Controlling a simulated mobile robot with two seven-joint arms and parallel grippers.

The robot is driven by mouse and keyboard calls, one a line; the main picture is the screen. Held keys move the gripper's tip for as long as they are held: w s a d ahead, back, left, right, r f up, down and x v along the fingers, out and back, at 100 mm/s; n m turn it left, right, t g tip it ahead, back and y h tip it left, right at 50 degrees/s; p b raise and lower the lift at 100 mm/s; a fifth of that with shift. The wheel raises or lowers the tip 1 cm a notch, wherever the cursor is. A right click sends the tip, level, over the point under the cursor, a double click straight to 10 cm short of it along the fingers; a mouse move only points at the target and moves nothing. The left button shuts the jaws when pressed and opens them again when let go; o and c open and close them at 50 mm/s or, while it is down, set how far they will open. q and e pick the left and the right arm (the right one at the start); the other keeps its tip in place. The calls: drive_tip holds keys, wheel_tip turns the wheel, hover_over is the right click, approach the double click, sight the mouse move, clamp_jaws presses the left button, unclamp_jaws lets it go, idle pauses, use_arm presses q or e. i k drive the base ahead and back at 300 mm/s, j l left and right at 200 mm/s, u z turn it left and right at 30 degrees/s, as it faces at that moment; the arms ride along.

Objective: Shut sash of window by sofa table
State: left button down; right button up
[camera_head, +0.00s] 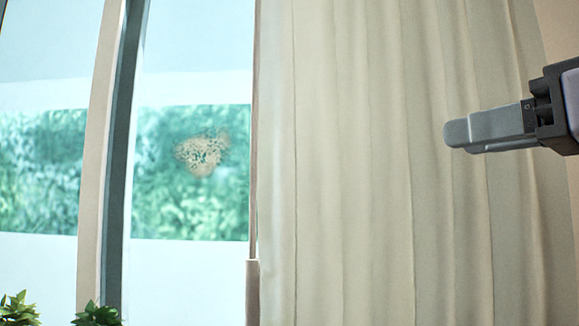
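A tall window (191,90) fills the left side of the view. A vertical frame member (100,120) with a pale face and a dark grey edge (122,150) crosses it. I cannot tell how far the sash stands open. My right gripper (458,134) comes in from the right edge, pointing left, in front of the curtain and well to the right of the window frame. Its grey fingers overlap from this side, so the gap between them is hidden. No held object shows. My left gripper and the sofa table are not in view.
A long cream curtain (350,180) hangs right of the glass. A thin upright post (252,290) stands at its left edge. Leafy plant tops (97,314) show at the bottom left. Hedge-like greenery and a brown patch show through the glass.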

sight(93, 215)
drive_tip(key=i+j, duration=0.8)
drive_tip(key=j, duration=0.1)
